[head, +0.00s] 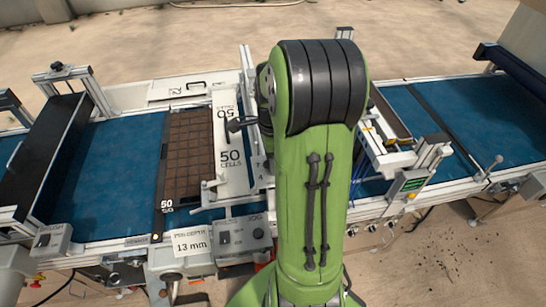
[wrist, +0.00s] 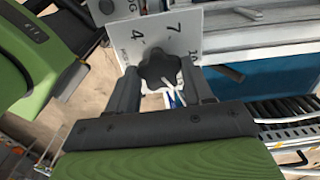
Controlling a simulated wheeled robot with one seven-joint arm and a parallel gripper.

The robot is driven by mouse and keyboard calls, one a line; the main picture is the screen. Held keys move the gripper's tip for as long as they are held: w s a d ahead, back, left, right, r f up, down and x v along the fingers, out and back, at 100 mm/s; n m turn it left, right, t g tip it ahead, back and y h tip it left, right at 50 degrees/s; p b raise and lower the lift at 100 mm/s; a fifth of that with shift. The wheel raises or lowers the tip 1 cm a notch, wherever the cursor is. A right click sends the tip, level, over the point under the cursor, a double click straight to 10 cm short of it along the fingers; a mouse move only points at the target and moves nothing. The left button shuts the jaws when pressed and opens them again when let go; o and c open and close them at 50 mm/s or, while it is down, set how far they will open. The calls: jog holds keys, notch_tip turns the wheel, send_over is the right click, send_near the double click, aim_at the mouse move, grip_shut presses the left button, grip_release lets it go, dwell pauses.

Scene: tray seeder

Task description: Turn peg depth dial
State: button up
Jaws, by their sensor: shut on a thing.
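The peg depth dial (wrist: 160,68) is a dark lobed knob in the wrist view. It sits in front of a white scale plate (wrist: 188,40) with the numbers 4, 7 and 10 showing. My gripper (wrist: 162,82) has one dark finger on each side of the knob and is shut on it. A white mark shows on the knob's lower right. In the head view a white "PEG DEPTH 13 mm" sign (head: 190,243) stands on the machine's front edge. I cannot make out my gripper clearly there.
A brown cell tray (head: 187,150) lies on the blue belt (head: 110,165), beside a white "50 CELLS" plate (head: 231,165). A grey JOG control box (head: 243,236) is right of the sign. A green-screened panel (head: 410,184) is farther right. Rollers (wrist: 285,108) show in the wrist view.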

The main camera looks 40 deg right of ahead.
dwell(0.3)
jog(key=o, duration=1)
jog(key=shift+o, duration=0.2)
jog(key=shift+r, duration=0.1)
notch_tip(320, 180, up, 16)
jog(key=p, duration=0.2)
jog(key=shift+a+f, duration=0.1)
jog(key=shift+f, duration=0.1)
